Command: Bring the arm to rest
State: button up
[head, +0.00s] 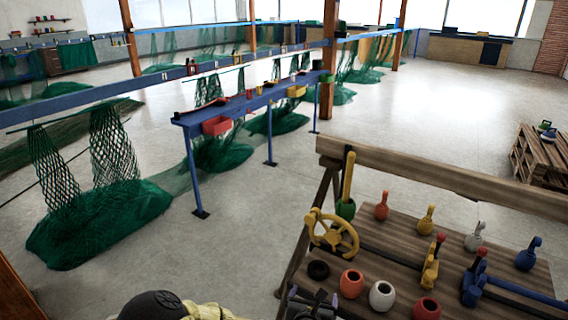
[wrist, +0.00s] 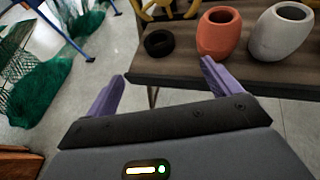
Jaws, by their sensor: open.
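My gripper shows in the wrist view (wrist: 158,88), with its two purple fingers spread wide and nothing between them. It is just off the near edge of the wooden workbench (wrist: 185,70). In the head view my gripper (head: 312,300) shows as a dark shape at the bench's lower left edge, partly cut off by the frame. A black ring (head: 318,270) lies on the bench close beyond it, beside an orange-red pot (head: 351,283) and a white pot (head: 382,295).
The bench also carries a yellow handwheel (head: 335,236), another red pot (head: 427,308), levers and several small bottle-shaped pieces. A wooden rail (head: 440,176) runs along its far side. Green nets (head: 95,225) hang at left. A pallet stack (head: 540,155) stands at right. Open floor lies between.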

jog(key=s+d+r+m+g+p, duration=0.1)
jog(key=s+d+m+g, duration=0.2)
jog(key=m, duration=0.5)
jog(key=s+m+g+p, duration=0.2)
jog(key=s+m+g, duration=0.15)
jog(key=m, duration=0.55)
jog(key=s+r+m+g+y+p, duration=0.1)
jog(key=s+r+m, duration=0.1)
jog(key=r+m, duration=0.3)
jog(key=s+r+m+g+y+p, duration=0.1)
jog(key=s+r+m, duration=0.2)
jog(key=r+m, duration=0.2)
jog(key=s+d+r+m+g+y+p, duration=0.1)
jog(key=s+r+m+y, duration=0.1)
jog(key=r+m, duration=0.3)
notch_tip(320, 180, up, 3)
jog(key=shift+s+f+g, duration=0.1)
jog(key=shift+s+g, duration=0.25)
jog(key=shift+s, duration=0.05)
jog(key=shift+d, duration=0.1)
